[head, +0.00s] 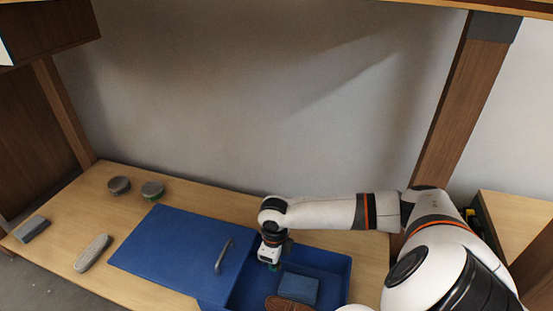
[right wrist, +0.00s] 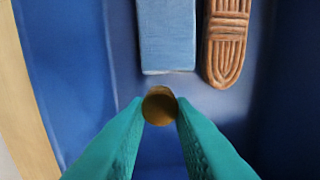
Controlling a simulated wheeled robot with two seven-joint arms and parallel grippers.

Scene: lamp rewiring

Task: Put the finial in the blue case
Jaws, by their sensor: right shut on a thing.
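The finial (right wrist: 159,106) is a small round brass-brown piece seen end-on in the right wrist view. My right gripper (right wrist: 160,108) is shut on it with its teal fingertips. In the head view my right gripper (head: 274,267) points down over the open part of the blue case (head: 338,264). The case interior shows below the finial in the wrist view; I cannot tell whether the finial touches the floor of the case. The finial is too small to make out in the head view. My left gripper is not in view.
In the case lie a light blue block (head: 298,288) and a brown ridged piece (head: 284,303). A blue lid with a handle (head: 224,255) covers the left part. Two round tins (head: 152,190), a grey block (head: 31,229) and a grey oblong piece (head: 92,252) lie on the wooden table (head: 75,213).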

